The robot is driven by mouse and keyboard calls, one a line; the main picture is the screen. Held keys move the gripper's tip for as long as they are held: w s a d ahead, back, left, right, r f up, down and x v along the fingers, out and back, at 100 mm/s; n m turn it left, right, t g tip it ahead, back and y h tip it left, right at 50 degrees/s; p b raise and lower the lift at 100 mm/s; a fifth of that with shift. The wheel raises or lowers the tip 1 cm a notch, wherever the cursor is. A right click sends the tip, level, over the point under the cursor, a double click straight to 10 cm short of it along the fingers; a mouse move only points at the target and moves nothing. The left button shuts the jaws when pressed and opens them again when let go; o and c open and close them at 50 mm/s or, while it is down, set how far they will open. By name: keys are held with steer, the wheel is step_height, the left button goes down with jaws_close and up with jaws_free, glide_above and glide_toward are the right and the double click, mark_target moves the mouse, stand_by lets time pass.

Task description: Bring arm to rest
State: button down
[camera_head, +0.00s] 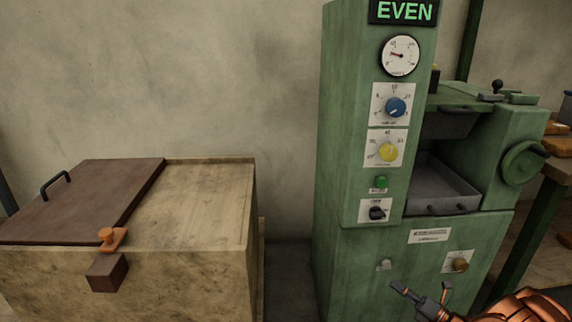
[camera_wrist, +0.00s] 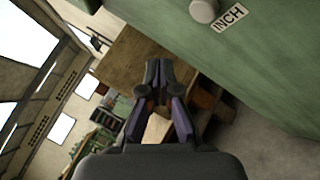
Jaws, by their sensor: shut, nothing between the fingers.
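My gripper (camera_head: 422,297) shows at the lower right of the head view, in front of the lower part of the green machine (camera_head: 340,150). My orange arm runs off toward the bottom right corner. In the wrist view my gripper (camera_wrist: 158,66) is shut, with its fingertips together and nothing between them. Beyond the fingertips is a brown wooden surface (camera_wrist: 125,55). The green machine fills the upper right of the wrist view, with a round knob and an "INCH" label.
A wooden crate (camera_head: 200,278) with a brown handled lid (camera_head: 95,200) stands at the left. The machine has a "EVEN" display (camera_head: 404,11), dials, a grey tray (camera_head: 445,185) and a handwheel (camera_head: 521,164). A wooden bench (camera_head: 560,170) stands at the far right.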

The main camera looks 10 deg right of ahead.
steer(key=a+r+n+g+y+p, duration=0.5)
steer(key=a+r+n+g+p, duration=0.5)
steer(key=a+r, duration=0.85)
steer(key=s+a+r+n+g+h+p, duration=0.2)
steer(key=s+a+r+n+g+p, duration=0.15)
steer(key=s+a+r+n, duration=0.35)
steer(key=s+a+r+n+g+h+p, duration=0.15)
steer(key=s+a+r+n+g, duration=0.3)
steer(key=r, duration=0.45)
steer(key=s+a+r+n+g+h+p, duration=0.1)
steer(key=s+a+r+n+h+p, duration=0.15)
steer(key=s+r+n+p, duration=0.35)
steer(key=s+a+r+n+g+h+p, duration=0.15)
steer(key=s+r+n+h+p, duration=0.25)
steer(key=s, duration=0.4)
steer(key=s+d+r+n+t+h+p, duration=0.3)
steer(key=s+d+r+n+h+p, duration=0.5)
steer(key=s+d+r+p, duration=0.1)
steer(key=shift+s+d+r+p, duration=0.35)
steer(key=shift+s+d+r, duration=0.1)
steer(key=shift+s, duration=0.25)
